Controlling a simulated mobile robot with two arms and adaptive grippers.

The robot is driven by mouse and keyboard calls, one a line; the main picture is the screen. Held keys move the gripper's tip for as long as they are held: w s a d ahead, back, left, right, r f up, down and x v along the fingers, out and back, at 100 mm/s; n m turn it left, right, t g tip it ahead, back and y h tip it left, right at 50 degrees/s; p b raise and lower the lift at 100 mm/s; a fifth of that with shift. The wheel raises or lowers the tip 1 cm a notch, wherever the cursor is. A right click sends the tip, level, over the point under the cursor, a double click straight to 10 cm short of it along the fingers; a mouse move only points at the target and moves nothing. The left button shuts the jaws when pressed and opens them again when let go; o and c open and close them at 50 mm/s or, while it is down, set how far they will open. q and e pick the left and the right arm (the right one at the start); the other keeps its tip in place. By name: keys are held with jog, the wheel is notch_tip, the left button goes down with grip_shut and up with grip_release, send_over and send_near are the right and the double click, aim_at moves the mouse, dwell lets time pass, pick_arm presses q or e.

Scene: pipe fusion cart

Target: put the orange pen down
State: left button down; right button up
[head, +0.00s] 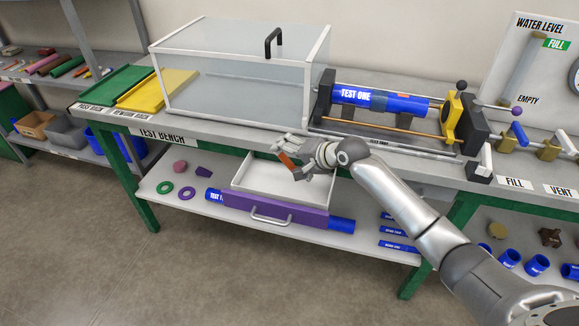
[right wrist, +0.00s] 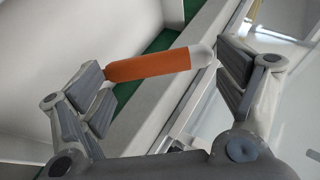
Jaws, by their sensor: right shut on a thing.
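The orange pen (head: 287,160) is in my right gripper (head: 291,161), at the front edge of the test bench and above the white drawer in the head view. In the right wrist view the orange pen (right wrist: 150,65) has a pale tip and lies crosswise between the two fingers of the right gripper (right wrist: 165,72). Its dark end meets the left finger and its pale tip meets the right finger. My left gripper is not in view.
An open white drawer (head: 238,184) with a purple front (head: 275,212) sits below the gripper and looks empty. The test bench (head: 225,136) holds a clear box (head: 235,75) and a blue pipe labelled TEST ONE (head: 400,104). Purple and green rings lie on the lower shelf.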

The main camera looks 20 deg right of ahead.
aim_at(292, 167)
jog(key=shift+w+a+f, duration=0.15)
jog(key=shift+w+f, duration=0.1)
jog(key=shift+f, duration=1.65)
jog(key=o, duration=0.6)
jog(key=shift+s+d+r, duration=0.25)
jog(key=shift+s+r, duration=0.1)
jog(key=shift+s, duration=0.05)
jog(key=v, duration=1.1)
jog(key=shift+p, duration=0.3)
